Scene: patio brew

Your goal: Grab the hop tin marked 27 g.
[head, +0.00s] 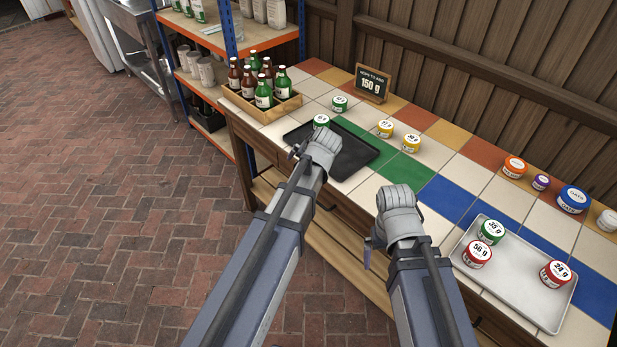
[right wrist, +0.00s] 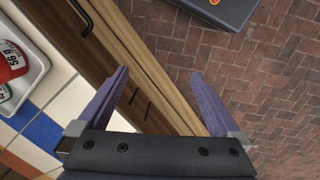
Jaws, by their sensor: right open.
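Two yellow tins stand on the tiled counter in the head view, right of the dark tray. The left yellow tin (head: 385,129) seems to read 27 g, though its label is small. The right yellow tin (head: 411,142) has a label too small to read surely. My left gripper (head: 296,151) is at the front edge of the dark tray, mostly hidden by its own wrist; its jaws cannot be judged. My right gripper (head: 369,256) hangs in front of the counter, apart from the tins. The right wrist view shows it open and empty (right wrist: 160,85).
A green tin (head: 321,122) is on the dark tray (head: 350,152); another green tin (head: 340,103) is behind it. A light tray (head: 515,287) at right holds three tins. A sign (head: 372,84) reading 150 g and a bottle crate (head: 285,107) stand at the back.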

